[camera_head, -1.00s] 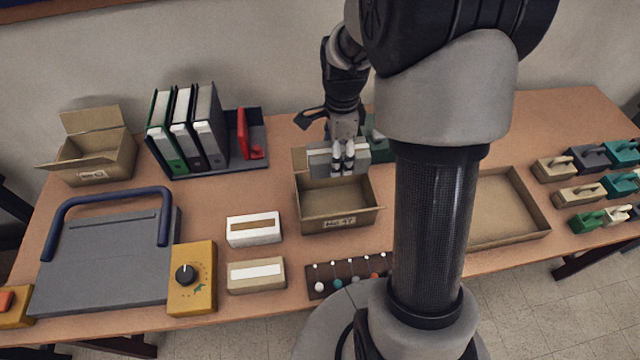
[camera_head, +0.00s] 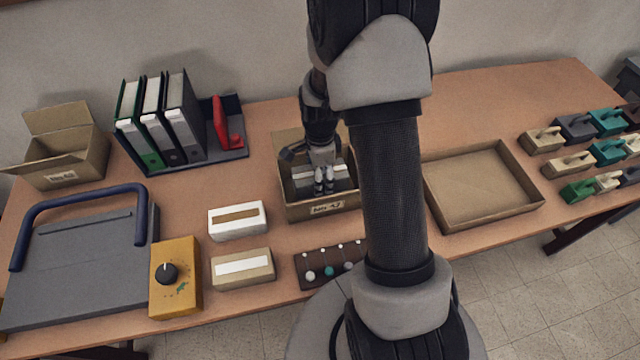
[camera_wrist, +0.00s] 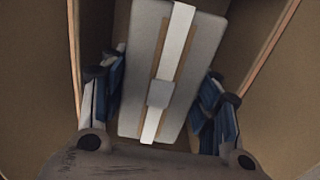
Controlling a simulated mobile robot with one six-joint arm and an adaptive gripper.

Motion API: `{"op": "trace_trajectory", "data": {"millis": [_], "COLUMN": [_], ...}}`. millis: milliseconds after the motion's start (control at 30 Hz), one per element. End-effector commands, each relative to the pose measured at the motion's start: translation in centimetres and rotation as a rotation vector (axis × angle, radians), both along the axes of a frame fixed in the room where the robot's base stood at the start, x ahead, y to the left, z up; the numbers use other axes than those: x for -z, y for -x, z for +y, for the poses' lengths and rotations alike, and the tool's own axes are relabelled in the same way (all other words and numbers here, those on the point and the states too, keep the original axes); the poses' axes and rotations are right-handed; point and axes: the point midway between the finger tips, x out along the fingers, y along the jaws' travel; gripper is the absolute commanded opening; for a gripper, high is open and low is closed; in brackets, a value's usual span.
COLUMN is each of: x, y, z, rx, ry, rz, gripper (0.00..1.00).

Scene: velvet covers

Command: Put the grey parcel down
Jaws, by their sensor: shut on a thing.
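The grey parcel (camera_head: 340,178), with a pale band across it, is inside the open cardboard box (camera_head: 328,208) in the middle of the table. My gripper (camera_head: 324,186) reaches down into the box from above and is shut on the parcel. In the wrist view the parcel (camera_wrist: 185,60) lies between the two fingers (camera_wrist: 160,100), with box walls on both sides. I cannot tell whether the parcel touches the box floor.
A shallow empty tray (camera_head: 480,187) stands to the right. White and tan parcels (camera_head: 237,220) lie left of the box, and a dark board with several pins (camera_head: 328,266) lies in front. Binders (camera_head: 160,120) stand behind left. Another open box (camera_head: 62,155) is at far left.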

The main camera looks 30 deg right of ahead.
Motion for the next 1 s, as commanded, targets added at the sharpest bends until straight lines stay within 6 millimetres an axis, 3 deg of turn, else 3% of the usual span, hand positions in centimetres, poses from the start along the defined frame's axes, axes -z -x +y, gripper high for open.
{"op": "trace_trajectory", "data": {"millis": [200,600,633,900,1000], "x": [3.4,3.9,4.0,3.9,3.9], "y": [0.0,0.0,0.0,0.0,0.0], "z": [0.0,0.0,0.0,0.0,0.0], "rx": [0.0,0.0,0.0,0.0,0.0], "ry": [-0.001,0.0,0.0,0.0,0.0], "rz": [0.002,0.0,0.001,0.001,0.001], "gripper": [0.18,0.18,0.57,0.75,0.76]}}
